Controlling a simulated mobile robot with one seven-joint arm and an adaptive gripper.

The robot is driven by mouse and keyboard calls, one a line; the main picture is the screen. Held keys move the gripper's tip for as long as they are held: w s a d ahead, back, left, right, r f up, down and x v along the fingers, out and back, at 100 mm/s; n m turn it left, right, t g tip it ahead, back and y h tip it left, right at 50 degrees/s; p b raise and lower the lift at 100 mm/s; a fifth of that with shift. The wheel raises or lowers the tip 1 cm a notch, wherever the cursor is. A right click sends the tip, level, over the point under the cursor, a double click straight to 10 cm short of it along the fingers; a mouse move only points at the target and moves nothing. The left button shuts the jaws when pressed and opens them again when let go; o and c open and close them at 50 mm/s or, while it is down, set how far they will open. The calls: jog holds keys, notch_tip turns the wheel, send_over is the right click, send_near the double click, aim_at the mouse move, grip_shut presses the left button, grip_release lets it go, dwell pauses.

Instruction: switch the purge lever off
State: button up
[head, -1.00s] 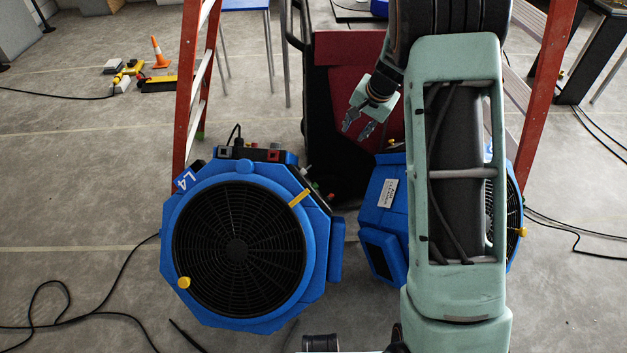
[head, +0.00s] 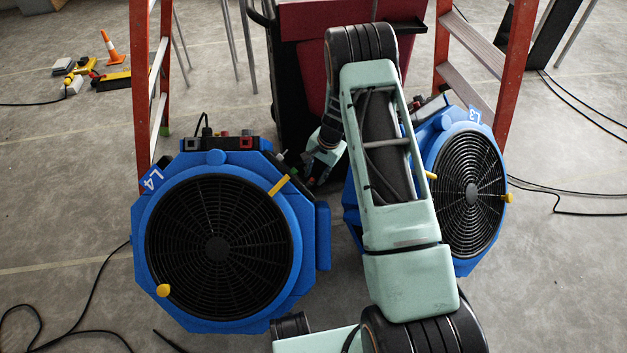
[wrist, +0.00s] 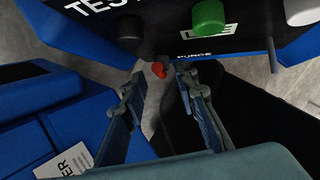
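The purge lever (wrist: 159,70) shows in the wrist view as a small red tip, below the black panel edge and left of the word PURGE (wrist: 194,55). My gripper (wrist: 157,78) is open, with one finger on either side of the red tip. I cannot tell whether a finger touches it, and its shaft is mostly hidden. In the head view my gripper (head: 312,172) is at the control panel on the upper right side of the blue L4 fan unit (head: 310,235). The lever cannot be made out there.
The panel also carries a green knob (wrist: 208,18), a black knob (wrist: 130,28) and a white knob (wrist: 300,10). A second blue fan unit (head: 440,262) stands close on the right, behind my arm. A dark red cart (head: 300,50) and a ladder (head: 470,45) stand behind.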

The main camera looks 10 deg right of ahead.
jog(key=shift+x, duration=1.25)
grip_shut()
jog(key=shift+d+f+b, duration=0.1)
jog(key=shift+b, duration=0.45)
jog(key=b, duration=0.1)
jog(key=n+t+y+b, duration=0.1)
jog(key=b, duration=0.1)
jog(key=shift+s+d+f, duration=0.15)
jog(key=shift+s, duration=0.1)
jog(key=shift+t+b, duration=0.3)
